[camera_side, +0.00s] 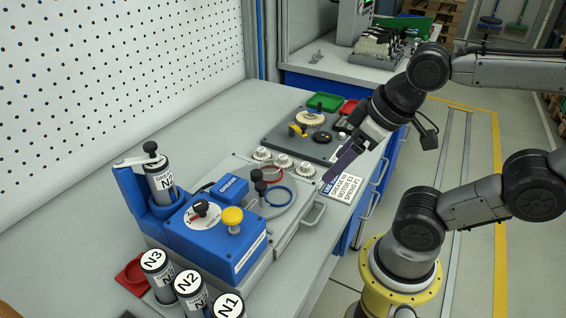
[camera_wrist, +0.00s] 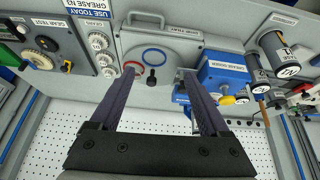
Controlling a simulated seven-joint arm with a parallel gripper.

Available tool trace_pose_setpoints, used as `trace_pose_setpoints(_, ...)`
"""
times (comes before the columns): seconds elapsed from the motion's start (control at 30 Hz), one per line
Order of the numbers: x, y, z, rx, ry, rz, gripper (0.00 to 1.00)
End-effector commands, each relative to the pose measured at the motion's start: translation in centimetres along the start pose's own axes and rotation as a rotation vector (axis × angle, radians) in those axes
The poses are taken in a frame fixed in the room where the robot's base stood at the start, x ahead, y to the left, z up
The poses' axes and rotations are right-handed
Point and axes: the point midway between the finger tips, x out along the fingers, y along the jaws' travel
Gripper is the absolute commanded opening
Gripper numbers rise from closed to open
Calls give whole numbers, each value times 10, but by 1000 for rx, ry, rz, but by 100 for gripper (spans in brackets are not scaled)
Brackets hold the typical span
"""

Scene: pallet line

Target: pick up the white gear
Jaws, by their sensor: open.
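Small white gears stand in a row on the bench in the side view, with a left one (camera_side: 262,153), a middle one (camera_side: 284,161) and a right one (camera_side: 307,169). White gears also show in the wrist view (camera_wrist: 98,42), to the left of my gripper's fingers. A larger cream gear (camera_side: 309,119) sits on the dark grey gear test plate (camera_side: 283,132). My gripper (camera_side: 329,178) is over the bench's right side, near the right end of the row. Its two purple fingers are apart with nothing between them in the wrist view (camera_wrist: 158,72).
A grey tray (camera_side: 296,236) with red and blue rings lies near the gears. A blue greasing unit (camera_side: 217,245) with a yellow knob stands closer to the camera, beside labelled canisters (camera_side: 189,284). A "USE TODAY" card (camera_side: 345,188) lies by the bench's right edge.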

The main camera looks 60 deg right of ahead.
Motion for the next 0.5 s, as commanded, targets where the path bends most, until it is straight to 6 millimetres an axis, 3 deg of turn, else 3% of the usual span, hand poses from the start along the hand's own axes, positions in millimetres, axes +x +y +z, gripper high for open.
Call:
trace_pose_setpoints(0.17,-6,0,-4,-264,-1,0,80)
trace_pose_setpoints(0.5,-23,14,-71,-995,-54,-6,80)
